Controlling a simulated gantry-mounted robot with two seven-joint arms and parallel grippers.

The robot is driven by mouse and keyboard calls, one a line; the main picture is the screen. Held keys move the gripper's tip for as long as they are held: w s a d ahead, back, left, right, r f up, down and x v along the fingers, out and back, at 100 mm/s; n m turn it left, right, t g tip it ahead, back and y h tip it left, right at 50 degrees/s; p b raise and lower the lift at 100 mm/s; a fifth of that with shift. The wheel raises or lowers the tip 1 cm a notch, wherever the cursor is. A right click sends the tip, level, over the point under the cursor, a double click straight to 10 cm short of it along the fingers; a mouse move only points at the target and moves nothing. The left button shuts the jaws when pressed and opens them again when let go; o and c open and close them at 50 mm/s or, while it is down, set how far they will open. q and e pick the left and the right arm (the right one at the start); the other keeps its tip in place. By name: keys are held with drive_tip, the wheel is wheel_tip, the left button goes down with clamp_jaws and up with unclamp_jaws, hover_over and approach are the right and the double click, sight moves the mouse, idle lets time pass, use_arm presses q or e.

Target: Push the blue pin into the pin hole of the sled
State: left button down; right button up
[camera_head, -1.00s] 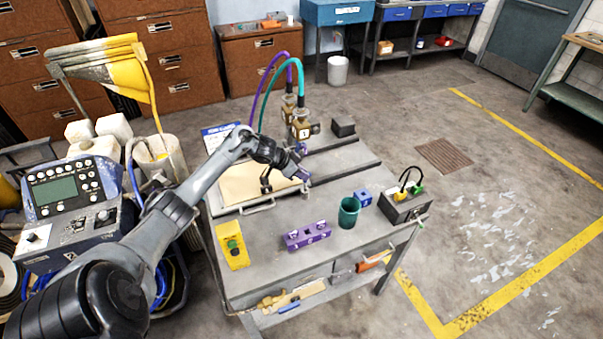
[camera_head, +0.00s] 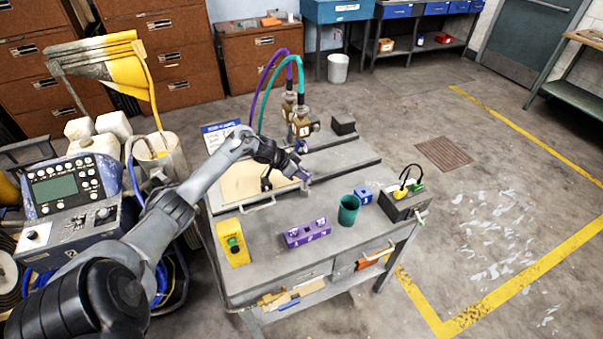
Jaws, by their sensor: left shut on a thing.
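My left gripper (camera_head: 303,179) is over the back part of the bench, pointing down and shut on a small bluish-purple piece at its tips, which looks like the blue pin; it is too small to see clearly. The sled seems to be the brass-coloured carriage (camera_head: 301,128) with the purple and teal hoses, just behind the gripper at the rails. Its pin hole cannot be made out. I cannot tell whether the pin touches the sled. My right gripper is out of view.
A tan panel (camera_head: 245,185) lies under my left arm.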

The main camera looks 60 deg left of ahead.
use_arm(q)
drive_tip(key=shift+f, duration=0.1)
idle(0.4)
drive_tip(key=shift+f+b, duration=0.3)
drive_tip(key=shift+f, duration=0.95)
drive_tip(key=shift+f, duration=0.2)
idle(0.5)
drive_tip(key=c, duration=1)
unclamp_jaws()
drive_tip(key=shift+f, duration=0.1)
drive_tip(key=shift+o, duration=0.2)
drive_tip(key=shift+o, duration=1.3)
